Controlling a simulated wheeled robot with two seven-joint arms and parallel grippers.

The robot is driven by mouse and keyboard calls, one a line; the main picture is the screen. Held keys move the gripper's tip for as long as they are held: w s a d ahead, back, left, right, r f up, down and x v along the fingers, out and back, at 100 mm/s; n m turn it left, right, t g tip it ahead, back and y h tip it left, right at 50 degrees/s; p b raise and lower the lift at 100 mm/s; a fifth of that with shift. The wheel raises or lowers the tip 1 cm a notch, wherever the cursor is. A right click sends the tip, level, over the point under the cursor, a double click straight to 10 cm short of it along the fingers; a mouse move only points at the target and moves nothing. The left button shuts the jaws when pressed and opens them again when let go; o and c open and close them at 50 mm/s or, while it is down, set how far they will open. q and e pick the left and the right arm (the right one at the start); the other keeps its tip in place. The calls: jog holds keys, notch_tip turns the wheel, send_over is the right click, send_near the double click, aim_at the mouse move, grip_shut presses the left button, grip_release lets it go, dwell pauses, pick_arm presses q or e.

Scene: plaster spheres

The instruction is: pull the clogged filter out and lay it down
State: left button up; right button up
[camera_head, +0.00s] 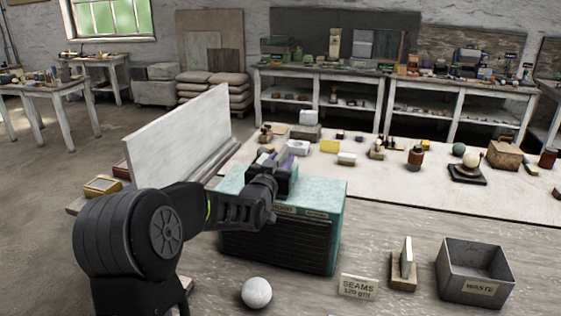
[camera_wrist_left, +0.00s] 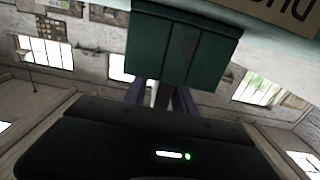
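A teal box (camera_head: 330,203) with a dark slatted front stands on the worktable. My left gripper (camera_head: 283,160) is over the top of this box, beside a dark piece there. In the left wrist view, a dark green ribbed block (camera_wrist_left: 185,48) juts out beside the box's pale label (camera_wrist_left: 280,12); it may be the filter, but I cannot be sure. The gripper's two fingers (camera_wrist_left: 160,95) stand on either side of a narrow grey bar below the block. Their tips are hidden, so their grip on it is unclear. My right gripper is out of view.
A white sphere (camera_head: 256,293), a small sign (camera_head: 358,287), a wooden stand (camera_head: 403,270) and a grey waste bin (camera_head: 474,271) stand near the front. A pale upright board (camera_head: 178,140) is left of the box. Small objects dot the pale surface behind.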

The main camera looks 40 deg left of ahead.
pick_arm(q)
grip_shut()
jog(key=shift+c, duration=2.3)
grip_release()
grip_shut()
jog(key=shift+r, duration=0.15)
jog(key=shift+r+p, duration=1.2)
jog(key=shift+r, duration=2.2)
